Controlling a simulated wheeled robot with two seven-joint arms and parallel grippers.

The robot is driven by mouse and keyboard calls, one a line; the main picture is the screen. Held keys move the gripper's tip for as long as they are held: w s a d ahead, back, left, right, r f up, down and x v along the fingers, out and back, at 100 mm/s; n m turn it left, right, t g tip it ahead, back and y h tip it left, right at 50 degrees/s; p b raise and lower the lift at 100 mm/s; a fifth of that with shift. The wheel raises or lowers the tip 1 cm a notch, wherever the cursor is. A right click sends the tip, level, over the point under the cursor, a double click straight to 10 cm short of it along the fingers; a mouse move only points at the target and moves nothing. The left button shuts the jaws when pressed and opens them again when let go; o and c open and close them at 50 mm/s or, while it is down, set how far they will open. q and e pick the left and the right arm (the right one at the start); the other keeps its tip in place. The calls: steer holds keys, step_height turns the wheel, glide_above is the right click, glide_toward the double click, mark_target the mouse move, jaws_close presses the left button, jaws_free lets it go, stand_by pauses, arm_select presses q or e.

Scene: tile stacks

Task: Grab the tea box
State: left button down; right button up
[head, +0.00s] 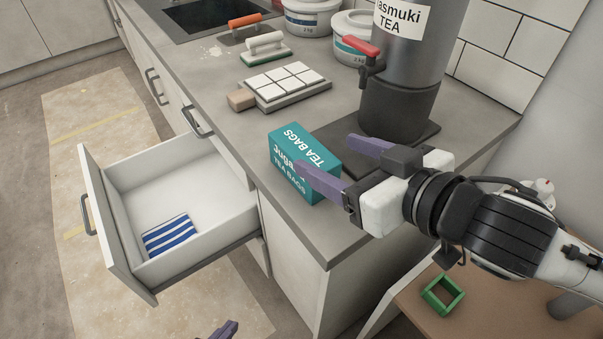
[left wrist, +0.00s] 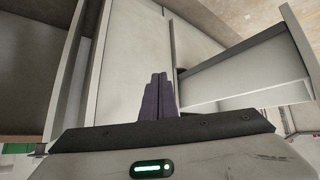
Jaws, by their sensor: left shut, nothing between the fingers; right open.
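The teal tea box (head: 290,143), with white "TEA BAGS" lettering, sits on the grey counter near its front edge, beside the tea urn. My right gripper (head: 324,153) is open at the box's right end. One purple finger crosses in front of the box's near face and the other is on its far side. I cannot tell whether either finger touches it. My left gripper (head: 226,331) shows only as a tip at the bottom edge of the head view. In the left wrist view its fingers (left wrist: 158,92) are shut and empty, low by the cabinet fronts.
An open drawer (head: 120,181) with a blue-striped cloth (head: 169,235) juts out left of the box. The tea urn (head: 408,60) stands on a dark base behind. A tile stack (head: 287,85), floats and tubs are farther back. A green frame (head: 443,295) lies lower right.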

mark_target(304, 148)
steer(key=shift+a+f+b, duration=0.4)
steer(key=shift+f+b, duration=0.1)
steer(key=shift+b, duration=1.85)
steer(key=shift+r+x, duration=0.2)
steer(key=shift+x, duration=0.8)
steer(key=shift+w+a+f, duration=0.15)
steer(key=shift+w+a, duration=0.1)
steer(key=shift+w, duration=0.2)
steer(key=x, duration=0.4)
steer(key=shift+w+a+f, duration=0.2)
steer(key=shift+a, duration=0.05)
steer(key=c, duration=1.2)
